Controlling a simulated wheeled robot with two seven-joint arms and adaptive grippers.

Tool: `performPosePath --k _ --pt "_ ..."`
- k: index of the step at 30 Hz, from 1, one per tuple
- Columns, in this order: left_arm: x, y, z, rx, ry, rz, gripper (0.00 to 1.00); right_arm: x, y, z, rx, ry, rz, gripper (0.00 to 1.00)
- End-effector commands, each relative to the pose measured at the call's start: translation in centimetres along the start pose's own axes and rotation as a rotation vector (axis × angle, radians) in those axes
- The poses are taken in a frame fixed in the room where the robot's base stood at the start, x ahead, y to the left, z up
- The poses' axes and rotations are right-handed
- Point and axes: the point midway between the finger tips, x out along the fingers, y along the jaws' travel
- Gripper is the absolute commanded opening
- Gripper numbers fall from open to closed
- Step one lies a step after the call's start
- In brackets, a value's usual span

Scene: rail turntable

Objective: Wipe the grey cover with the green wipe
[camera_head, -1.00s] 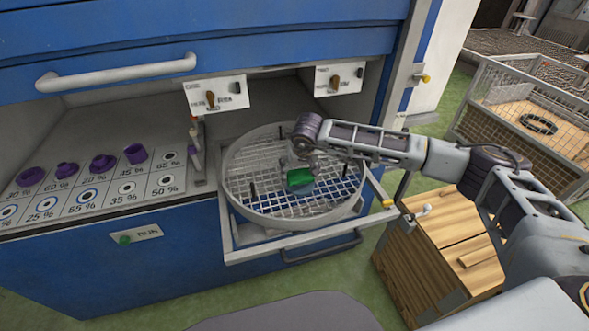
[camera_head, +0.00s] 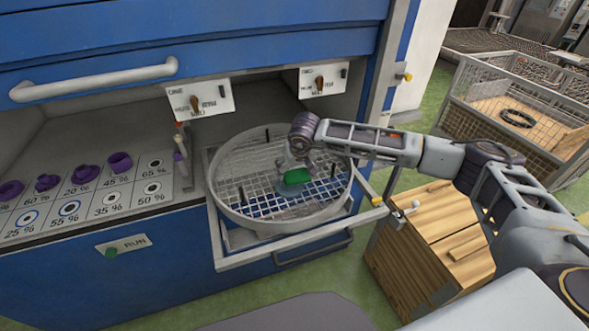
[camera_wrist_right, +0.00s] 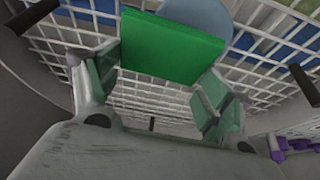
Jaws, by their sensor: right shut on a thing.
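The green wipe (camera_head: 295,174) is a small bright green block, held in my right gripper (camera_head: 298,160) over the round mesh turntable. In the right wrist view the wipe (camera_wrist_right: 170,48) sits between the two fingers of my right gripper (camera_wrist_right: 155,85). A blue-grey round disc (camera_head: 290,189), which looks like the grey cover, lies under the wipe; its edge also shows behind the wipe in the right wrist view (camera_wrist_right: 205,14). The wipe hides part of it, and I cannot tell whether they touch. My left gripper is not in view.
The turntable's raised grey rim (camera_head: 232,214) surrounds the mesh, with several dark upright pegs (camera_head: 241,196) on it. Purple cups (camera_head: 120,161) stand on the marked shelf at left. A wooden cabinet (camera_head: 425,245) stands at right, with a wire cage (camera_head: 520,115) behind it.

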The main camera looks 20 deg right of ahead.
Motion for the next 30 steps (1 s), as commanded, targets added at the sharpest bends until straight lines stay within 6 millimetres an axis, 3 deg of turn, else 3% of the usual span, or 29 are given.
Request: performPosePath --k 30 --pt "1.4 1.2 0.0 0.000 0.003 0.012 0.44 0.1 -4.9 -0.1 -0.001 -0.003 -0.001 0.60"
